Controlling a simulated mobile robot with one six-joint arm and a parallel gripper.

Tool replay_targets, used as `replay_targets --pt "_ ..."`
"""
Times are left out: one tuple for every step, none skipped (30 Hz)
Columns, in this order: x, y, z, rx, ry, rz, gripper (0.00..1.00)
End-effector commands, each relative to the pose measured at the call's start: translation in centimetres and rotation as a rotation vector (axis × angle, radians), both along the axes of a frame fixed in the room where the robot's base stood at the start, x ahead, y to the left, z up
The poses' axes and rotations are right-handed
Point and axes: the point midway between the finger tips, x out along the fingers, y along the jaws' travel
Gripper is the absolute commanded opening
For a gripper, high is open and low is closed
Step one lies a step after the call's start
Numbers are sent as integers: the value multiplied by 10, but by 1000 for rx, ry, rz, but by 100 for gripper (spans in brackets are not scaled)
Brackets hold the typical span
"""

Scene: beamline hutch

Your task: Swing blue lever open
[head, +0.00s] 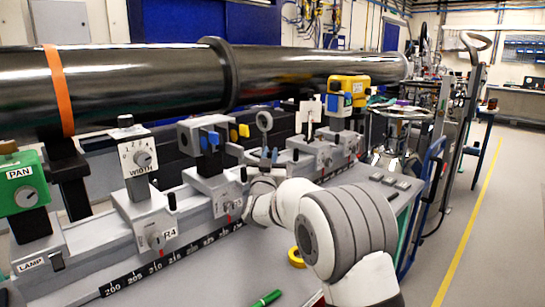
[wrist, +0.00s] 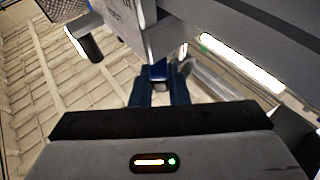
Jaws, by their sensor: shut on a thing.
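The fingers and wrist hide most of this piece in the head view. A grey housing hangs over the fingertips in the wrist view. Other blue parts show on the grey block (head: 209,139) and beside the yellow unit (head: 335,104).
A large black pipe (head: 130,85) runs behind the rail. A knob post marked WIDTH (head: 140,160) and a green PAN box (head: 24,190) stand to the left. A yellow tape roll (head: 296,257) and a green pen (head: 265,299) lie on the bench. Floor on the right is clear.

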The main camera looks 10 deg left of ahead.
Motion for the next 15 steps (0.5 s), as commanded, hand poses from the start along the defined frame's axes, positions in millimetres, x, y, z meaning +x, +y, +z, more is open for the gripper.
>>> replay_targets --pt "0 0 5 1 -7 2 16" --pt "0 0 5 1 -7 2 19" --pt "0 0 4 1 -7 2 22" --pt "0 0 4 1 -6 2 24" --pt "0 0 3 0 -6 1 27" --pt "0 0 3 0 -5 1 30" --pt "0 0 3 0 -4 1 33" --pt "0 0 3 0 -4 1 35" --pt "0 0 2 1 -4 0 36" --pt "0 0 2 1 -3 0 36" --pt "0 0 2 1 -3 0 36" --pt "0 0 2 1 -3 0 36" --pt "0 0 1 0 -3 0 36" --pt "0 0 1 0 -2 0 36" --pt "0 0 2 0 -2 0 36"
